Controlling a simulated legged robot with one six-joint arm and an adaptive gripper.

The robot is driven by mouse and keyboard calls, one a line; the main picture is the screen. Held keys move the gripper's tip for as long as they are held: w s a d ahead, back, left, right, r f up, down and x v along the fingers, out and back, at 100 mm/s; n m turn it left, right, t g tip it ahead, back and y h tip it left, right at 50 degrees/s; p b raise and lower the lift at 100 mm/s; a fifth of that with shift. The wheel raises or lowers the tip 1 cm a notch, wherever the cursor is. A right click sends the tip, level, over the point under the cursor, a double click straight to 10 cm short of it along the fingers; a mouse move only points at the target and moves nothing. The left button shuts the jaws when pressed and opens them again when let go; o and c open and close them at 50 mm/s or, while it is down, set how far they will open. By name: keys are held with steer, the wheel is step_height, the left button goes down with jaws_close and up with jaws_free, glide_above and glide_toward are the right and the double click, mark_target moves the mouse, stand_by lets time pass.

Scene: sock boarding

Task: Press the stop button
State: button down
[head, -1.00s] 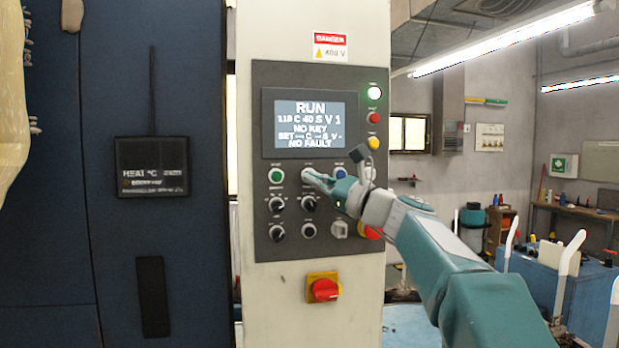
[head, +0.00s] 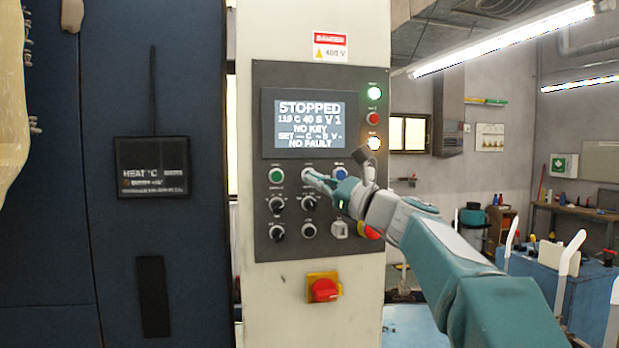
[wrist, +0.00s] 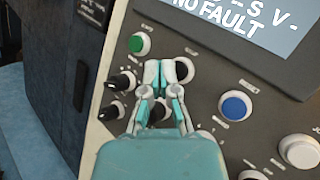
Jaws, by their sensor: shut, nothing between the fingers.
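The control panel (head: 262,110) is grey and stands upright on a pale column. Its screen (head: 310,122) reads STOPPED, 40 S, NO KEY and NO FAULT. The wrist view shows my gripper (wrist: 165,72) too.
Black selector knobs (head: 276,205) sit below the buttons. A red mushroom button (head: 370,232) is partly hidden by my arm. A red rotary switch (head: 324,290) on yellow is lower down. A dark blue machine cabinet (head: 150,90) stands left.

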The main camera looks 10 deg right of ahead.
steer(key=s, duration=0.5)
stand_by(0.5)
stand_by(0.4)
steer(key=s+a+f+n+g+h, duration=0.35)
steer(key=s+f+n, duration=0.2)
steer(key=f, duration=0.35)
steer(key=s+a+f+n+g+h, duration=0.2)
steer(key=s+a+f+n+g, duration=0.15)
steer(key=s+f, duration=0.45)
steer(key=s+d+f+n+g+h, duration=0.1)
steer(key=s+d+f+n+h, duration=0.2)
steer(key=s+f+n, duration=0.3)
steer(key=s+d+f+n+g+h, duration=0.2)
steer(key=s+f+n+h, duration=0.4)
steer(key=f, duration=0.8)
steer(key=shift+s+d+f+n, duration=0.35)
steer(key=shift+s+d, duration=0.5)
steer(key=shift+s, duration=0.3)
